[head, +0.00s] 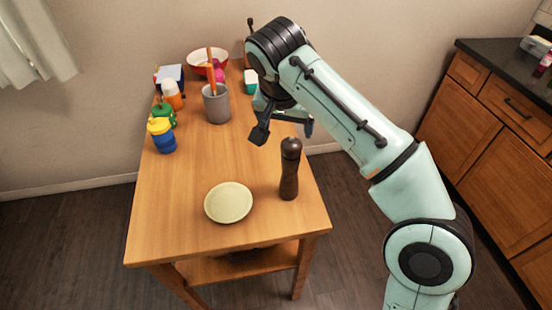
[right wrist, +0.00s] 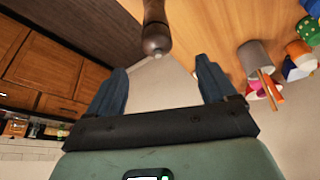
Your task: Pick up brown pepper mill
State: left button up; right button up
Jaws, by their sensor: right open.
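The brown pepper mill (head: 290,170) stands upright near the right edge of the wooden table (head: 180,215). In the right wrist view the mill (right wrist: 156,28) shows at the top, beyond the fingertips and roughly between their lines. My right gripper (head: 283,132) is open and empty, just behind and above the mill in the head view; it appears apart from the mill. Its two fingers also show in the right wrist view (right wrist: 162,75). My left gripper is in neither view.
A pale plate (head: 229,202) lies left of the mill. A grey cup (head: 216,104) with a utensil, a blue-and-yellow jar (head: 161,135), a green jar (head: 163,112), an orange-and-white bottle (head: 172,94) and a red-and-white bowl (head: 207,62) stand farther back. Wooden cabinets (head: 490,130) are at right.

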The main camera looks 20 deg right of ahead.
aim_at(293, 144)
jog(key=b+x, duration=0.1)
jog(key=x, duration=0.3)
jog(key=s+b+x, duration=0.1)
jog(key=x, duration=0.1)
jog(key=shift+w+d+f+b, duration=0.15)
jog(key=shift+d+f+b, duration=0.1)
jog(key=shift+d+b, duration=0.1)
jog(key=shift+w+d+f, duration=0.1)
jog(key=shift+w+f, duration=0.1)
jog(key=shift+f, duration=0.25)
jog(key=b+x, duration=0.1)
jog(key=x, duration=0.4)
jog(key=shift+a+b, duration=0.2)
jog(key=shift+b, duration=0.15)
grip_shut()
jog(key=shift+r, duration=0.1)
